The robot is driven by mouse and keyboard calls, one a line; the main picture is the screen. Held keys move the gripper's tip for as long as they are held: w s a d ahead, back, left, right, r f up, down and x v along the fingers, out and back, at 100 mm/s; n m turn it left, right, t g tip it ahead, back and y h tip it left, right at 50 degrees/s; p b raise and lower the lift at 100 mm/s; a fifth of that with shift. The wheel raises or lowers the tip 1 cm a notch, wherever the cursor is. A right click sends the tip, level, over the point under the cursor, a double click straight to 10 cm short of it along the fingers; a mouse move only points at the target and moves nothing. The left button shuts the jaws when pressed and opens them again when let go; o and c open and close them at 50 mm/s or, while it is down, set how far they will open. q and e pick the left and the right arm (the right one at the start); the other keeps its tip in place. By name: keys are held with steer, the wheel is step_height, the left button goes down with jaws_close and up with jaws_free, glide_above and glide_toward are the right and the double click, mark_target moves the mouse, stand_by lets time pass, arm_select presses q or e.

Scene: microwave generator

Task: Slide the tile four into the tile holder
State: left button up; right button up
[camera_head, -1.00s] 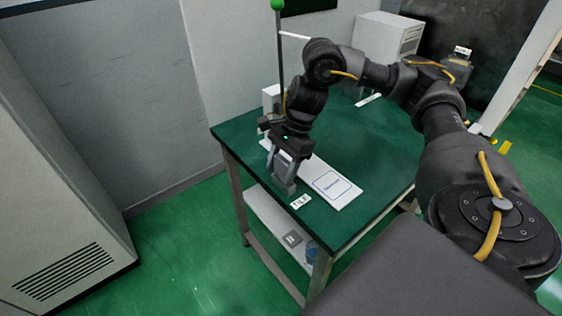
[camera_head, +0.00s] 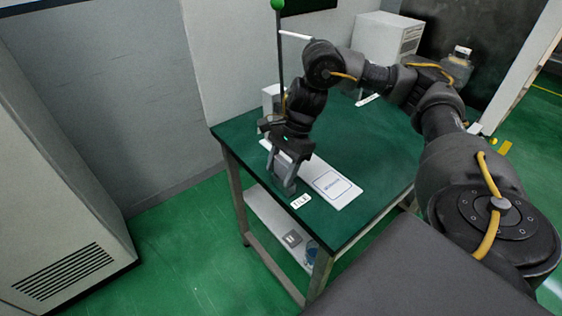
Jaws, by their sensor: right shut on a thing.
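My right gripper (camera_head: 284,184) points down near the front left edge of the green table, by the white TILE label (camera_head: 300,201). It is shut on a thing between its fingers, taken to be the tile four. The tile is too small and too hidden to make out, and its number cannot be read. A long flat white plate (camera_head: 338,196) with a blue-outlined square lies just behind and to the right of the gripper. I cannot tell for sure whether this plate is the tile holder. My left gripper is not in view.
The green table (camera_head: 365,150) is mostly clear to the right of the white plate. A white block (camera_head: 271,97) and a dark pole with a green ball (camera_head: 278,5) stand behind the gripper. A lower shelf (camera_head: 265,215) holds small items.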

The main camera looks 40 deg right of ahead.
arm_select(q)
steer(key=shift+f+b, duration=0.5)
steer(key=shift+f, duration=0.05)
arm_select(e)
steer(key=shift+f, duration=0.7)
steer(key=o, duration=1.1)
steer(key=shift+o, duration=0.2)
steer(key=shift+r, duration=0.15)
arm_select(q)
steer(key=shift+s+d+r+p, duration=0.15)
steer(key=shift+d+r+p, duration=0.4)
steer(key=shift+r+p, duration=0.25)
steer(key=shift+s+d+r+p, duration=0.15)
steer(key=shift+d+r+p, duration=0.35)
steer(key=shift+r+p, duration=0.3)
arm_select(e)
steer(key=v, duration=1)
steer(key=shift+r, duration=0.2)
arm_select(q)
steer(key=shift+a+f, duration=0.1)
arm_select(e)
steer(key=shift+d, duration=0.15)
